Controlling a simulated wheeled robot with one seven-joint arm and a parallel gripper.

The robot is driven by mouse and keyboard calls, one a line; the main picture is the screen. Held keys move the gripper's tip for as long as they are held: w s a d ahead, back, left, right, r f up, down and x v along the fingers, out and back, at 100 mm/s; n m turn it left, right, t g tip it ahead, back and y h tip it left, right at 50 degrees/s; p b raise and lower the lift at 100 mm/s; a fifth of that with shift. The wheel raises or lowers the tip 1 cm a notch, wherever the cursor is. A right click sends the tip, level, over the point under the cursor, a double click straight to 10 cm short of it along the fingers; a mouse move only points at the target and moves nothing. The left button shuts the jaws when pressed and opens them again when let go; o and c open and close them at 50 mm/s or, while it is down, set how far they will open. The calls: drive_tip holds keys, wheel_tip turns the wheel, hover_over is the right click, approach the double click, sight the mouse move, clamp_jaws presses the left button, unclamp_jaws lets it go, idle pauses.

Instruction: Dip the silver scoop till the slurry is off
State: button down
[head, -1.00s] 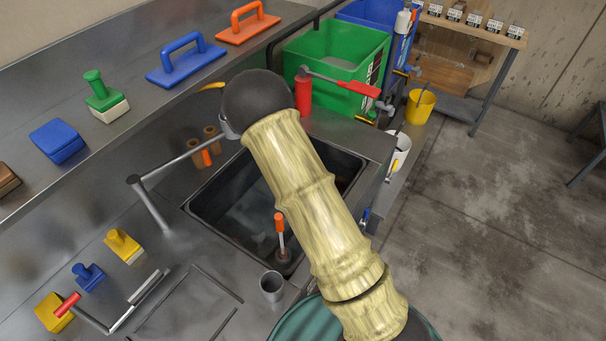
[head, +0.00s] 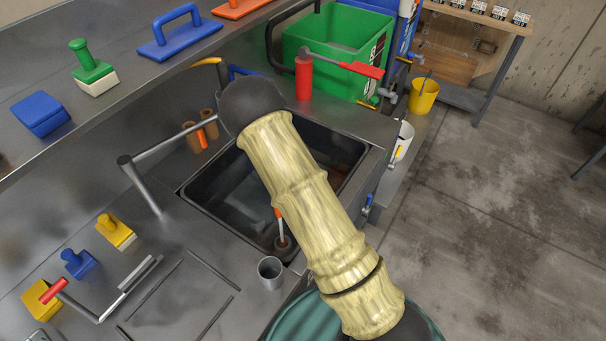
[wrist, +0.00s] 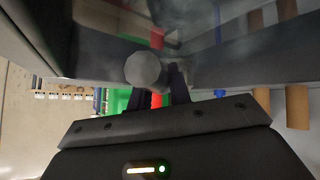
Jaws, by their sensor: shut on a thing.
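My gripper (wrist: 155,95) shows in the wrist view with its dark fingers closed around a grey piece with a round end, which I take to be the silver scoop (wrist: 143,70). The rest of the scoop is hidden, and I cannot tell whether slurry is on it. The dark sink (head: 215,190) lies behind and left of my arm, with water-like reflections inside.
An orange-handled tool (head: 281,238) stands at the sink's front corner, partly behind my arm. A grey cup (head: 270,272) stands on the counter close by. A metal post with a bar (head: 145,185) rises left of the sink. A green bin (head: 335,50) stands behind it.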

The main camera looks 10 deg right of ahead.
wheel_tip(320, 180, down, 10)
drive_tip(key=b, duration=0.6)
drive_tip(key=shift+r, duration=0.25)
idle(0.4)
drive_tip(key=shift+s+a, duration=0.7)
drive_tip(key=shift+s, duration=0.05)
drive_tip(key=shift+w+d, duration=0.1)
drive_tip(key=shift+w+d, duration=0.65)
drive_tip(key=shift+s+a, duration=0.15)
idle(0.5)
drive_tip(key=shift+s+a, duration=0.55)
drive_tip(key=shift+a, duration=0.05)
